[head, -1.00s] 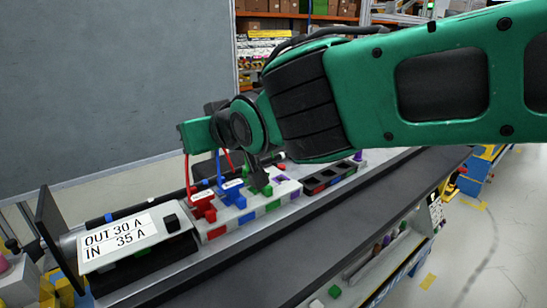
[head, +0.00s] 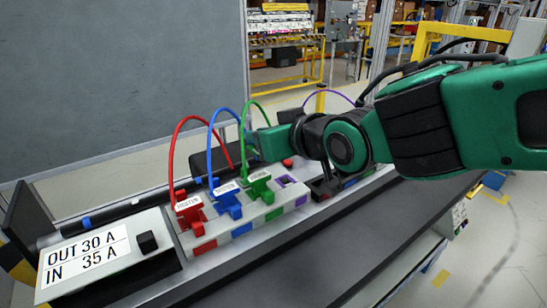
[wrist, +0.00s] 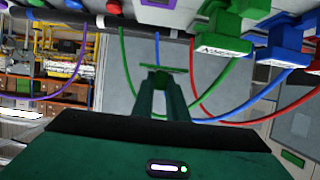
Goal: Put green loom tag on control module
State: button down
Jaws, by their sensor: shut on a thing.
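The control module (head: 232,238) is a pale strip with coloured squares along its front. A green tagged plug with a white label (head: 258,184) sits on it, right of the blue one; it also shows in the wrist view (wrist: 222,42). A green cable (head: 245,115) loops up from it. My gripper (wrist: 163,70) is shut, with a thin green piece across its fingertips; I cannot make out what this piece is. The fingertips are apart from the green tagged plug in the wrist view. In the head view my gripper is partly hidden by my wrist.
A red plug (head: 190,208) and a blue plug (head: 228,204) with cables stand on the module. A box with OUT and IN readings (head: 95,258) stands left. A grey panel (head: 110,80) rises behind.

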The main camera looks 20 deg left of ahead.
aim_at(273, 169)
jog(key=shift+w+d+f, duration=0.1)
jog(key=shift+d+f, duration=0.3)
jog(key=shift+d, duration=0.2)
jog(key=shift+w+d+f, duration=0.1)
jog(key=shift+d+f, duration=0.25)
jog(key=shift+d, duration=0.2)
jog(key=shift+f, duration=1.95)
jog(key=c, duration=1.7)
grip_release()
jog(key=shift+f, duration=0.1)
jog(key=shift+c, duration=0.2)
jog(key=v, duration=1.2)
